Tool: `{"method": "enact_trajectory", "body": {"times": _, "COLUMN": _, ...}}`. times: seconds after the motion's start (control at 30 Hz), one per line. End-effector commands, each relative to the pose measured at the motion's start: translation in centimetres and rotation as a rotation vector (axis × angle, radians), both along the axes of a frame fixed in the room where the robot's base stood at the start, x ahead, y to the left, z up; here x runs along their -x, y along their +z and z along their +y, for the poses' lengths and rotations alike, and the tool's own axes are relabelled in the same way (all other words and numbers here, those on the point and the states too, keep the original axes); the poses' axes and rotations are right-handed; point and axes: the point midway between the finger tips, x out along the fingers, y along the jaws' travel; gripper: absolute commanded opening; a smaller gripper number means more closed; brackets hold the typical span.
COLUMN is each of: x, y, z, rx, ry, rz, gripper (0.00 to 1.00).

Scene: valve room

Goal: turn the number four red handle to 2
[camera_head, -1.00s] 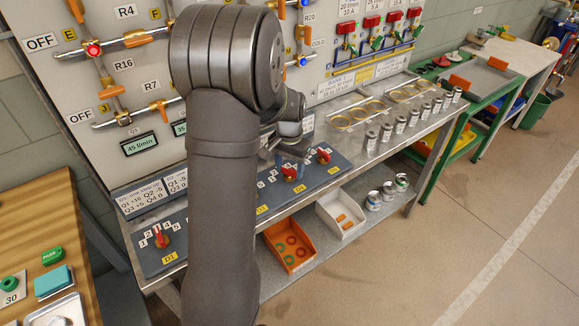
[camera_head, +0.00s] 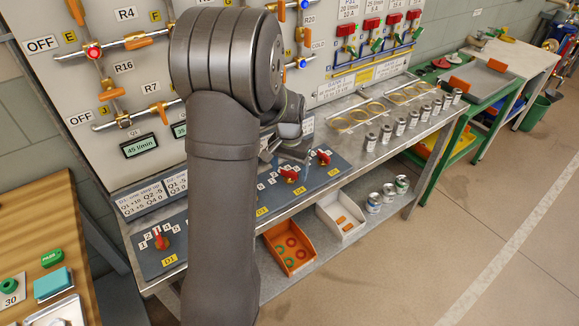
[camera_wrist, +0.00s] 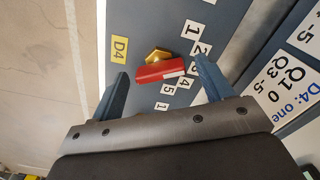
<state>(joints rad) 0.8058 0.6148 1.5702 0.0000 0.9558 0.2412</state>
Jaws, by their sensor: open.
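The D4 red handle (camera_wrist: 153,73) sits on a brass hub on the blue-grey panel, beside the yellow D4 label (camera_wrist: 119,49). Its white-marked end points between the 2 (camera_wrist: 197,50) and the 4 (camera_wrist: 184,83), where the 3 is partly hidden. My gripper (camera_wrist: 161,69) is open, one finger on each side of the handle, with visible gaps. Whether the fingers are down at handle height is unclear.
The D1 handle (camera_head: 161,240) is farther left. The pipe board (camera_head: 130,75) rises behind the panel. Several cans (camera_head: 400,125) stand to the right, and bins (camera_head: 290,249) sit on the shelf below.

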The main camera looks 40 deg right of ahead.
Motion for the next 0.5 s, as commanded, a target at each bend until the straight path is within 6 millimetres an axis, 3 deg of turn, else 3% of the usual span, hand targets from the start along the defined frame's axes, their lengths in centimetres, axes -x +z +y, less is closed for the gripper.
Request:
{"method": "enact_trajectory", "body": {"times": 0.23, "x": 0.0, "y": 2.2, "z": 0.0, "rx": 0.002, "ry": 0.000, "rz": -0.002, "gripper": 0.73}}
{"method": "enact_trajectory", "body": {"times": 0.5, "x": 0.0, "y": 8.7, "z": 0.0, "rx": 0.004, "ry": 0.000, "rz": -0.003, "gripper": 0.73}}
